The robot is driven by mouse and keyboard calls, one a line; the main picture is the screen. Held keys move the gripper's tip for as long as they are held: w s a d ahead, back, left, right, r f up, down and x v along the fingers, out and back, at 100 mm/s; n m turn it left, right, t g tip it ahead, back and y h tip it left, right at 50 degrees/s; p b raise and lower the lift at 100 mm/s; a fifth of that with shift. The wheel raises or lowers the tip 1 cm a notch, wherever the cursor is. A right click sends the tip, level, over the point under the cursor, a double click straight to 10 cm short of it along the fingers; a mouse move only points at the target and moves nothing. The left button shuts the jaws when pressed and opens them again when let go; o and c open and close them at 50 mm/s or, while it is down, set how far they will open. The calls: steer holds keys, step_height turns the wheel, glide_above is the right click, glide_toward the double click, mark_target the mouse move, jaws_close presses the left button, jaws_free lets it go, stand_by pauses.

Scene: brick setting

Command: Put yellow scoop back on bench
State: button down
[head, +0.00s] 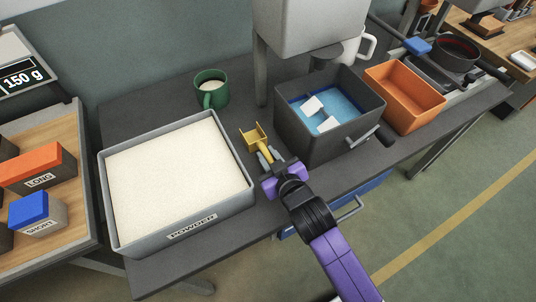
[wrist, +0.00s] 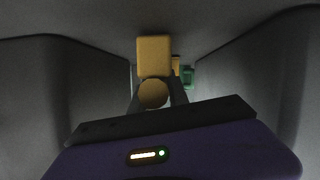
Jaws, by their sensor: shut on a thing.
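The yellow scoop (head: 256,139) is between the powder bin and the dark grey bin, over the dark bench (head: 226,236). My gripper (head: 268,157) is shut on its handle, reaching in from the front. In the wrist view the scoop (wrist: 153,56) shows ahead of my gripper (wrist: 153,97), with the round handle end between the fingers. I cannot tell whether the scoop touches the bench or hangs just above it. The inside of the scoop is too small to read.
The white powder bin (head: 178,237) stands left and the dark grey bin (head: 318,140) with blue liquid stands right, close to my gripper. A green mug (head: 211,91) stands behind; it also shows in the wrist view (wrist: 188,76). An orange bin (head: 405,97) is further right. Bench in front is clear.

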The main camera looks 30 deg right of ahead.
steer(key=shift+f, duration=0.2)
steer(key=c, duration=1.2)
jaws_free()
steer(key=v, duration=0.7)
steer(key=shift+s+r+b, duration=0.1)
steer(key=shift+s+b, duration=0.1)
steer(key=shift+b, duration=0.15)
steer(key=shift+s+r, duration=0.1)
steer(key=shift+s, duration=0.05)
